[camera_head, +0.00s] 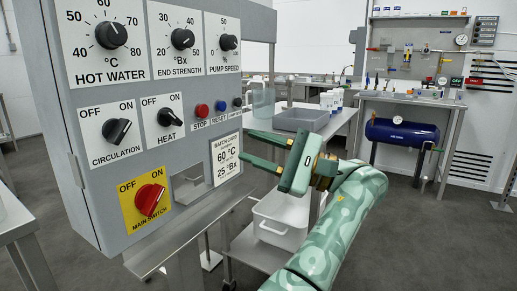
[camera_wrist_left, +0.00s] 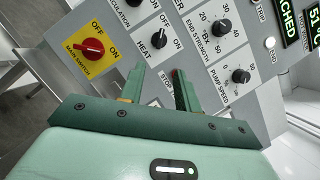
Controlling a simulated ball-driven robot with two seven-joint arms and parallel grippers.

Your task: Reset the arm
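My left gripper (camera_head: 248,147) reaches in from the lower right on a green patterned arm (camera_head: 335,220). Its two green fingers are apart with nothing between them, and their tips overlap the right edge of the grey control panel (camera_head: 75,180). I cannot tell whether the tips touch the panel. My right gripper is in neither view.
The panel bears several black knobs and a red main switch (camera_head: 149,200) on a yellow plate. A steel shelf (camera_head: 190,226) juts out below. Behind my gripper are a grey tray (camera_head: 300,119) on a table and a white bin (camera_head: 281,220). Open floor (camera_head: 420,240) lies to the right.

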